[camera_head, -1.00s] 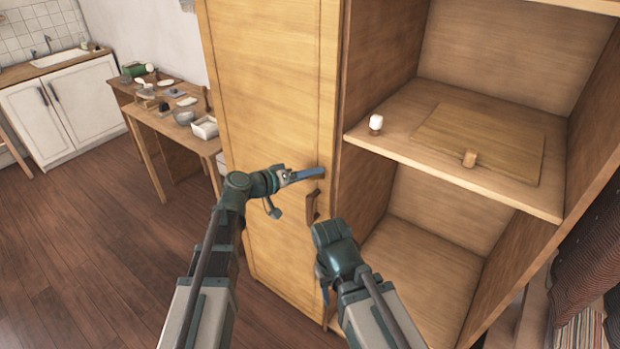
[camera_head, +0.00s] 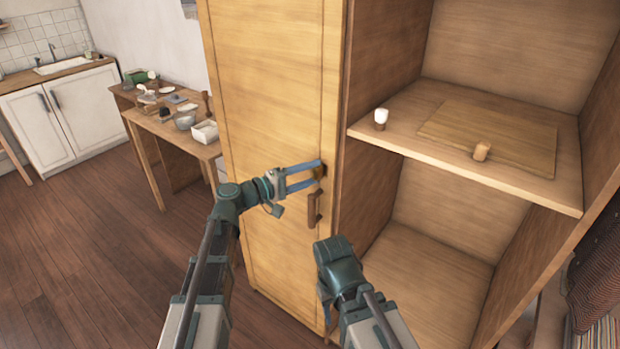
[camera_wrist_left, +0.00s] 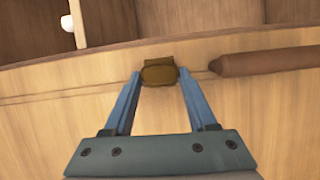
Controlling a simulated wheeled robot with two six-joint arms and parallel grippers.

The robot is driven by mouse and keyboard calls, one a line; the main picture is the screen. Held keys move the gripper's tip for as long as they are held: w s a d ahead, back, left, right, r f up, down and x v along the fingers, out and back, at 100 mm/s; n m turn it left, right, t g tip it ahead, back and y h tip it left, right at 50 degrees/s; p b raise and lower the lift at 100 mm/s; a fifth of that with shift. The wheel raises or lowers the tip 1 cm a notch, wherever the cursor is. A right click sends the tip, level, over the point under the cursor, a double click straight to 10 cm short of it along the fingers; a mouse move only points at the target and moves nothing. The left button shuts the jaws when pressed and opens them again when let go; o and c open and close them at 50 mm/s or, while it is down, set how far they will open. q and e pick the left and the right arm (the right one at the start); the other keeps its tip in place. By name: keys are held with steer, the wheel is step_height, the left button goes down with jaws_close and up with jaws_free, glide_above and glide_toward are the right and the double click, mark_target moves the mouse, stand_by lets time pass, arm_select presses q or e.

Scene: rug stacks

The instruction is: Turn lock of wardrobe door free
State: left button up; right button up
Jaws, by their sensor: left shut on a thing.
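The wardrobe door (camera_head: 275,100) is light wood and stands shut. Its lock (camera_wrist_left: 159,73) is a small brown block near the door's right edge; in the head view the lock (camera_head: 320,171) is partly covered by the fingers. My left gripper (camera_head: 321,170) reaches it from the left, and in the wrist view the blue fingertips of the left gripper (camera_wrist_left: 160,74) are on its two sides, shut on it. The wooden door handle (camera_head: 313,209) is just below the lock; it also shows in the wrist view (camera_wrist_left: 265,62). My right gripper (camera_head: 327,306) hangs low before the door, its fingers mostly hidden.
A cluttered side table (camera_head: 190,145) stands at the left. The floor (camera_head: 80,250) at left is clear.

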arm_select(q)
steer(key=shift+f+n, duration=0.1)
steer(key=shift+n, duration=0.2)
stand_by(0.4)
steer(key=o, duration=1.4)
steer(key=shift+c, duration=0.2)
steer(key=v, duration=1.3)
steer(key=shift+s+a+f, duration=0.2)
steer(key=shift+s+a, duration=0.05)
steer(key=shift+a, duration=0.1)
steer(key=shift+d, duration=0.1)
